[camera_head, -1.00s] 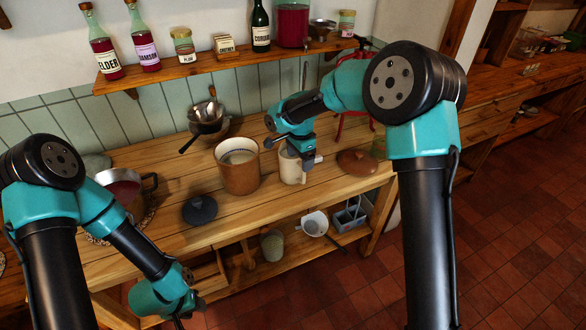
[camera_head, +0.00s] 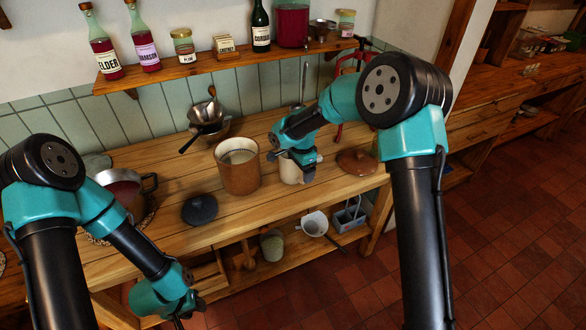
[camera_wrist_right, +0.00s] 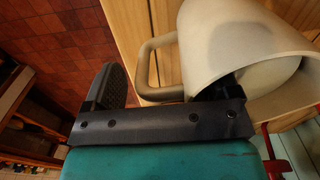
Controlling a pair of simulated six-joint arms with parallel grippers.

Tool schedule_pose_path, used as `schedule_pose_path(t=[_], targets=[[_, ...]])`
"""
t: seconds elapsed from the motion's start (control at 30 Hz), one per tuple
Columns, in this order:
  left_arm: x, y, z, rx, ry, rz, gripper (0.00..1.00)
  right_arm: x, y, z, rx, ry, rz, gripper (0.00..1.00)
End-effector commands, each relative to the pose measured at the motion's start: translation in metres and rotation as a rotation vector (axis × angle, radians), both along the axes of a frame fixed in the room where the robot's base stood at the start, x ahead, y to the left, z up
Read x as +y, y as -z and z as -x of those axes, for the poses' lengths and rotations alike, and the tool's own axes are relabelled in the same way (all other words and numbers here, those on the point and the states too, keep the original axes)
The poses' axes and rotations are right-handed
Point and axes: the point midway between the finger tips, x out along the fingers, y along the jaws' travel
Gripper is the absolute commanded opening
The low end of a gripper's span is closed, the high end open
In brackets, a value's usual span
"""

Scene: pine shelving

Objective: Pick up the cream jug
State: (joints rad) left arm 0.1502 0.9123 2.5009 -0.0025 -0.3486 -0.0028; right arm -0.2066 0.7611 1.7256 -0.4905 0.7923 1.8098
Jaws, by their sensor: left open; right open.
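The cream jug (camera_head: 289,170) stands upright on the pine worktop, right of the brown crock, partly hidden by my right gripper (camera_head: 308,172). In the right wrist view the jug (camera_wrist_right: 225,50) shows its open mouth, with its handle (camera_wrist_right: 150,60) to the left. My right gripper (camera_wrist_right: 170,82) is open there. One finger is outside the handle; the other is dark and partly hidden at the jug's rim, seemingly inside the mouth. I cannot tell whether either touches. My left gripper (camera_head: 187,308) is open and low at the front of the bench, far from the jug.
A brown crock (camera_head: 238,175) stands left of the jug, with a dark lid (camera_head: 199,209) in front of it. A brown lid (camera_head: 357,161) lies to the right. A red stand (camera_head: 350,100) is behind. A shelf (camera_head: 200,66) with bottles hangs above.

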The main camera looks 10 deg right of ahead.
Motion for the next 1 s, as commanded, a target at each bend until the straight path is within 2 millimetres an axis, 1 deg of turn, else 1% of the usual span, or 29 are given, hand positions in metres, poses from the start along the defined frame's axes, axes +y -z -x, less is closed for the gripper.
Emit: schedule_pose_path(t=[0.03,0.07,0.83,1.0], targets=[[0.0,0.0,0.0,0.0,0.0,0.0,0.43,0.0,-0.0001,0.0,0.0,0.0,0.0,0.8],[0.0,0.0,0.0,0.0,0.0,0.0,0.43,0.0,-0.0001,0.0,0.0,0.0,0.0,0.77],[0.0,0.0,0.0,0.0,0.0,0.0,0.43,-0.0002,0.0001,0.0002,0.001,0.0,0.0,0.03],[0.0,0.0,0.0,0.0,0.0,0.0,0.43,-0.0001,-0.001,-0.0005,-0.002,0.0,0.0,0.02]])
